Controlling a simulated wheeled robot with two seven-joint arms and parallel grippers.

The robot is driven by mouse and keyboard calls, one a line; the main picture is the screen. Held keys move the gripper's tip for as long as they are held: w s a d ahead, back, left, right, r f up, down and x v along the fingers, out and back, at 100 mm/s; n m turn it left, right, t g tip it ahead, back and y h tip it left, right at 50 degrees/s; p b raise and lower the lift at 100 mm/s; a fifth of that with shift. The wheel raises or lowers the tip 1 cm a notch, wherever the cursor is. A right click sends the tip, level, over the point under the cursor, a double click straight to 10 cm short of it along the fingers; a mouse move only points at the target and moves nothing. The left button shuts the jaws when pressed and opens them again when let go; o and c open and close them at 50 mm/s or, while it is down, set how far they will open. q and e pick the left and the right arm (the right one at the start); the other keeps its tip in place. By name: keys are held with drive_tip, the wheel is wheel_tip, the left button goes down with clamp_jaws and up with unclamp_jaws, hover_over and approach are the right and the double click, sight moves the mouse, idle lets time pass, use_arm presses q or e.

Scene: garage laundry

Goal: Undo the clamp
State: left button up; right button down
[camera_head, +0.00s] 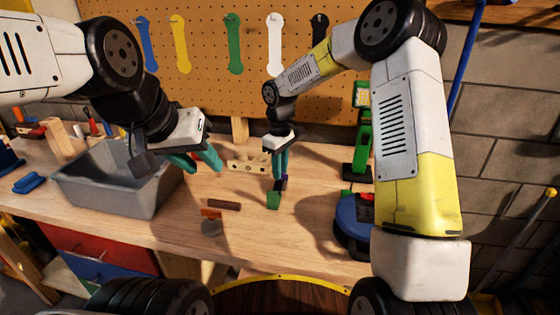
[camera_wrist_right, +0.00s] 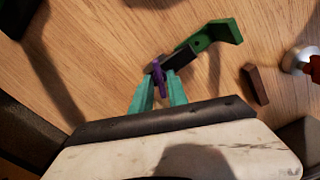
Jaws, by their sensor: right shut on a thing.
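A clamp with a green end (camera_head: 273,201) and a dark bar is on the workbench, in the middle of the head view. In the right wrist view its green L-shaped part (camera_wrist_right: 212,36), dark piece (camera_wrist_right: 181,54) and purple handle (camera_wrist_right: 159,80) show. My right gripper (camera_head: 280,176) points down at the clamp. Its teal fingers are shut on the purple handle, and the fingertips show in the right wrist view (camera_wrist_right: 161,82). My left gripper (camera_head: 201,165) is open and empty, beside the right rim of the grey bin. I cannot tell whether the clamp grips anything.
The grey bin (camera_head: 106,199) stands on the left of the workbench (camera_head: 290,245). A dark brown bar (camera_head: 224,205) and an orange-and-grey tool (camera_head: 211,220) lie near the front. A wooden block with holes (camera_head: 247,163) stands behind. A blue round object (camera_head: 350,225) and green stand (camera_head: 361,150) are right.

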drive_tip(key=c, duration=1.5)
unclamp_jaws()
drive_tip(key=shift+c, duration=0.2)
wheel_tip(320, 180, up, 8)
drive_tip(key=shift+f, duration=0.25)
drive_tip(key=shift+r, duration=0.15)
